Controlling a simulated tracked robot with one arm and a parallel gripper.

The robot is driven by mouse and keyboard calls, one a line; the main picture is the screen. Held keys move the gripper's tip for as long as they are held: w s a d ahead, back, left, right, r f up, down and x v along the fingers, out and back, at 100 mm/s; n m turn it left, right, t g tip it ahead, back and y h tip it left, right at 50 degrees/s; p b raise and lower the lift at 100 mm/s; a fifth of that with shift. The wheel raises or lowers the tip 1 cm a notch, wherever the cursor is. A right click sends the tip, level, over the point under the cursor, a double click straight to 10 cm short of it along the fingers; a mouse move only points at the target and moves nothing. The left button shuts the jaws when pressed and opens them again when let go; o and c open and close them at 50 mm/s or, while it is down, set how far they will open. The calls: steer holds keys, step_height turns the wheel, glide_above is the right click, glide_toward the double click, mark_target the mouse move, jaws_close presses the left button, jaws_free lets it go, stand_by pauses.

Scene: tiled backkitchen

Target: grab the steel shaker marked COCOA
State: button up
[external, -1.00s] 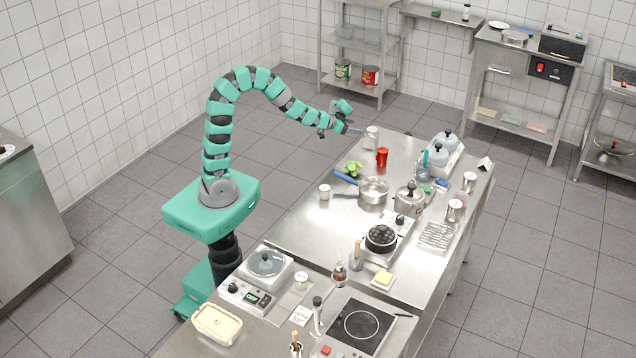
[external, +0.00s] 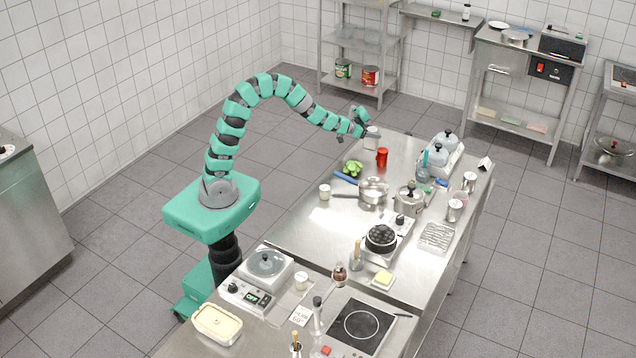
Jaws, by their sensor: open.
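My gripper (external: 368,128) is open at the far left corner of the steel table. A steel shaker (external: 372,142) stands upright on the table right at the gripper; the jaws overlap its upper part in the picture. I cannot tell whether they touch it or stand around it. Two more steel shakers stand near the right edge, one farther back (external: 469,182) and one nearer (external: 454,211). The marks on the shakers are too small to read, so I cannot tell which says COCOA.
A red shaker (external: 382,158) stands just right of and nearer than the shaker at my gripper.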

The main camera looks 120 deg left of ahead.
steer(key=shift+w+a+f, duration=0.2)
steer(key=shift+w+a, duration=0.1)
steer(key=shift+a, duration=0.1)
steer(key=c, duration=1.2)
steer(key=shift+o, duration=0.2)
steer(key=shift+r, duration=1.75)
steer(key=s+d+r, duration=0.1)
steer(key=s+d, duration=0.9)
steer(key=d, duration=0.2)
steer(key=shift+d+r, duration=0.3)
steer(key=shift+d, duration=0.05)
